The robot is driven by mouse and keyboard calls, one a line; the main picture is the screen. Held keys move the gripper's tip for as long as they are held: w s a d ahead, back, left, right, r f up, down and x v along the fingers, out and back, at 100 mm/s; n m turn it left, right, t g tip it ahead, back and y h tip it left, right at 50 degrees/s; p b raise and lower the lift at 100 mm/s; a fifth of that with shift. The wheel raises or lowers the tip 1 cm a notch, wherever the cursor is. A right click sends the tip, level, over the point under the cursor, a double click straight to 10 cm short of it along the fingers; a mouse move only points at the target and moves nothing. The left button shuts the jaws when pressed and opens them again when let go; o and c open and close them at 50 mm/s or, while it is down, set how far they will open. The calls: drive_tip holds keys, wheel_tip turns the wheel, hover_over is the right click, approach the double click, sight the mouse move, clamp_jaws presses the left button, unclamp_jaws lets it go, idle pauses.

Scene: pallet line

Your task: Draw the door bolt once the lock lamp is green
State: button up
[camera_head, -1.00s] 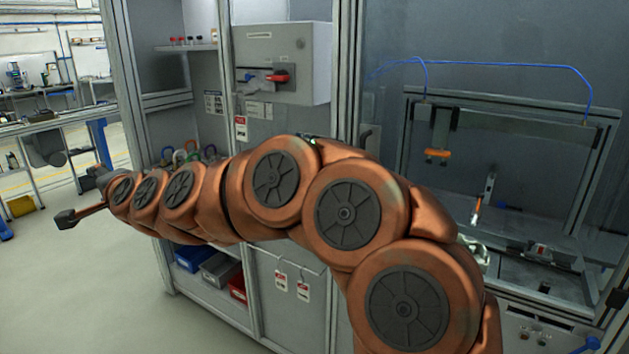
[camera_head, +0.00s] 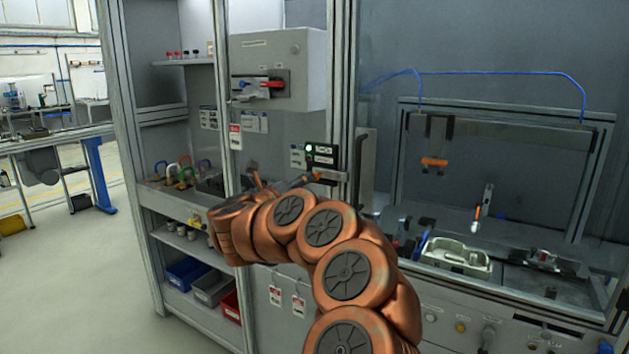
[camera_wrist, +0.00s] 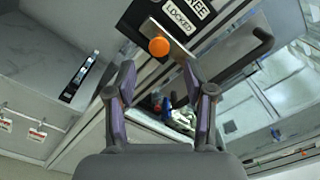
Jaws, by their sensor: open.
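The lock box (camera_head: 322,158) is a dark panel on the door post in the head view, with a small lamp (camera_head: 309,148) lit pale green at its upper left. The door bolt (camera_head: 331,175) is just below it. In the wrist view the bolt shows as a metal bar with an orange knob (camera_wrist: 159,46), beside a LOCKED label (camera_wrist: 182,17) and a partly cut-off label above. My gripper (camera_wrist: 158,82) is open and empty, its two fingers either side of and short of the knob, apart from it. In the head view the fingers are small and hard to make out.
A grey door handle (camera_wrist: 240,55) stands close to the right finger in the wrist view. A switch box (camera_head: 278,70) with a red handle is up left. Coloured padlocks (camera_head: 182,168) sit on the left shelf. A pale tray (camera_head: 455,256) lies inside the cell.

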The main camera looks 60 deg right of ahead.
sight(327, 176)
drive_tip(key=shift+w+d+p, duration=0.2)
drive_tip(key=shift+d+p, duration=0.65)
drive_tip(key=shift+d, duration=2.85)
clamp_jaws()
